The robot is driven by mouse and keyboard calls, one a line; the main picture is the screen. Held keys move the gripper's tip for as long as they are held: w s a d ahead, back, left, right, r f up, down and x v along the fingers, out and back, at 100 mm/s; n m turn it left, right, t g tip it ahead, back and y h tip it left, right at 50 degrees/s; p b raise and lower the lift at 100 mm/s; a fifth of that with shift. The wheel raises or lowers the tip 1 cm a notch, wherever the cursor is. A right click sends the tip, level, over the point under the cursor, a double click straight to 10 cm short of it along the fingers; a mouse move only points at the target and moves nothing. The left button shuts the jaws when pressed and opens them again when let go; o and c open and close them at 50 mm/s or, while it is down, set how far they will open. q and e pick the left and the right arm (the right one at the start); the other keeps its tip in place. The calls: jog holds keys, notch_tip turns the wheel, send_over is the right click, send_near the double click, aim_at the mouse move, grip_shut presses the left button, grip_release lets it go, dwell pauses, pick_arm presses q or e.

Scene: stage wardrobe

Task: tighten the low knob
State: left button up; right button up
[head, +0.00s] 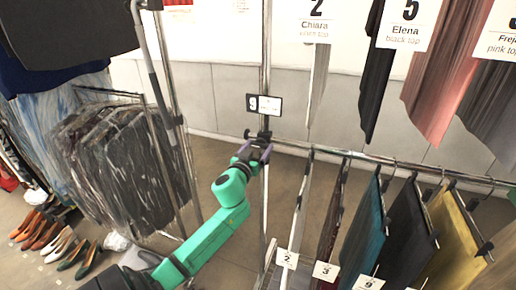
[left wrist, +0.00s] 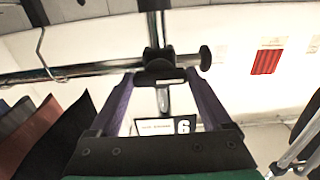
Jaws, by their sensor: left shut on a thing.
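The low knob (left wrist: 160,78) is a black piece on the clamp where the lower rail meets the upright post. In the left wrist view it sits between the two purple fingertips. My left gripper (head: 256,152) reaches up to this joint in the head view, on a green arm, and its fingers are shut on the knob. The black clamp (head: 263,135) shows just above the fingers. The knob's own face is mostly hidden in the head view. My right gripper is not in view.
The rail (head: 355,155) runs right from the joint, with several numbered garments hanging below it, including a teal one (head: 365,235). More clothes hang above. A small number sign (head: 264,105) is on the post. Dark garments (head: 115,160) and shoes (head: 50,240) are at the left.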

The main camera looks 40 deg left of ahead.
pick_arm(q)
jog(key=shift+m, duration=1.5)
jog(key=m, duration=0.6)
jog(key=shift+f+p, duration=0.1)
jog(key=shift+p, duration=0.25)
jog(key=m, duration=0.4)
jog(key=shift+m, duration=2.4)
